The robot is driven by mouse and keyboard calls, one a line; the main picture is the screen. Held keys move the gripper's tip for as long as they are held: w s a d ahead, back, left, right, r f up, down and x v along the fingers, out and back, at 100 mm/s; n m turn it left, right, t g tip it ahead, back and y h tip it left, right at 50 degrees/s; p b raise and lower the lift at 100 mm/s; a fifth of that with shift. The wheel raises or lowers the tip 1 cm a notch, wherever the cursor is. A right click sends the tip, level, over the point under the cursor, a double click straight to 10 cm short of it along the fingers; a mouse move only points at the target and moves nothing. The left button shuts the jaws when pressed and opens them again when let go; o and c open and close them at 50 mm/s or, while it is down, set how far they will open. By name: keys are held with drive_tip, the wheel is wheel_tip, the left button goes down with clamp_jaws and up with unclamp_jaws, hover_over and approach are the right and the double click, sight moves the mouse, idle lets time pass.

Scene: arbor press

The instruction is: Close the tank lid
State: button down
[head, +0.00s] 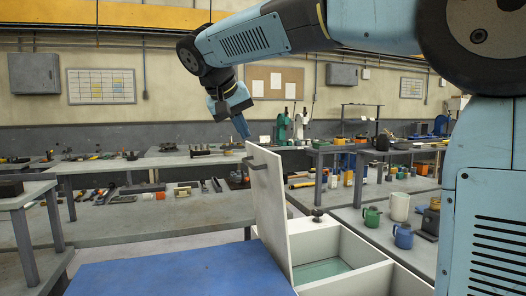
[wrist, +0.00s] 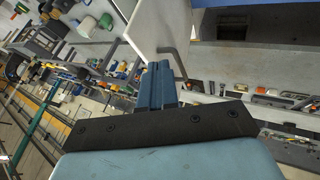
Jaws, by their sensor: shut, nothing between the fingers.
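The tank lid (head: 268,212) is a pale flat panel that stands open, nearly upright, at the left side of the white tank (head: 347,281). Greenish liquid or glass shows inside the tank. A dark bar handle (head: 257,164) sticks out from the lid's left face near its top. My gripper (head: 243,131) is shut and empty, fingers pointing down, just above and left of the lid's top edge. In the wrist view the blue fingers (wrist: 156,72) reach close to the lid (wrist: 158,22) and beside its handle (wrist: 172,56). I cannot tell whether they touch.
A blue surface (head: 180,272) lies in front, left of the tank. Benches with tools (head: 170,205) stand behind. Green and blue mugs (head: 372,216) and a white container (head: 399,207) stand on the bench right of the tank. Open air surrounds the lid's left side.

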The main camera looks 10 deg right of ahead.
drive_tip(key=w+d+f, duration=0.6)
drive_tip(key=shift+w+d+f, duration=0.15)
drive_tip(key=shift+w+f, duration=0.05)
drive_tip(key=shift+f, duration=0.2)
idle(0.4)
